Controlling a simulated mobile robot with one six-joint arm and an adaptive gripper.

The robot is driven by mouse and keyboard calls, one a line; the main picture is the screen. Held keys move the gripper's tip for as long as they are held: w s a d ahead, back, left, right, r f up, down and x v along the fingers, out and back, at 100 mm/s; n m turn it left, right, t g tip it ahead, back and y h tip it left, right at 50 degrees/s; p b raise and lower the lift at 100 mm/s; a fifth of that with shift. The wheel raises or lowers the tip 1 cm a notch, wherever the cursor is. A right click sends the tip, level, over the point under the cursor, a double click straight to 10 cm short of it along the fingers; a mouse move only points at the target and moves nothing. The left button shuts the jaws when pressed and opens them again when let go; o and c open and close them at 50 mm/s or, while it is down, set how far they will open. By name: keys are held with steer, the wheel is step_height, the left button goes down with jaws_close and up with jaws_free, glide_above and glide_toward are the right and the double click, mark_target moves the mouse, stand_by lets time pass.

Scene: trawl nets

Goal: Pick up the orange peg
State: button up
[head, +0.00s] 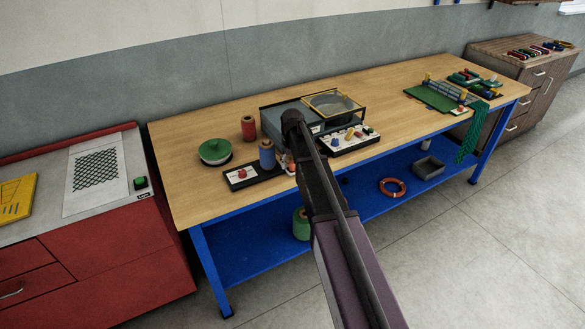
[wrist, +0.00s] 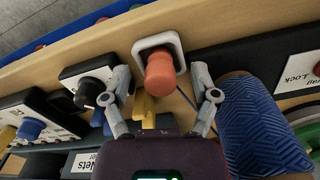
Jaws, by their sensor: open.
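The orange peg (wrist: 161,78) stands in a white square-rimmed holder (wrist: 143,48) in the wrist view, near the table's edge. My gripper (wrist: 161,86) is open, with one grey finger to the left of the peg and one to the right. Gaps show between the fingers and the peg, and nothing is held. In the head view my arm covers most of this spot, and I cannot make out the gripper clearly there.
A blue twine spool (wrist: 258,125) stands close to the right finger, and also shows in the head view (head: 267,156). A black knob (wrist: 90,92) is by the left finger. A yellow piece (wrist: 143,107) lies below the peg. A glass-topped case (head: 335,104) stands behind.

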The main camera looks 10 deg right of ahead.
mark_target(292, 162)
steer(key=c, duration=1)
steer(key=shift+o, duration=0.2)
steer(key=shift+r, duration=0.15)
step_height(292, 162, up, 3)
steer(key=p, duration=0.3)
steer(key=shift+r+p, duration=0.15)
steer(key=shift+p, duration=0.2)
steer(key=s+d+r+p, duration=0.1)
steer(key=s+d, duration=0.3)
steer(key=s, duration=1.1)
steer(key=shift+s+d+r, duration=0.2)
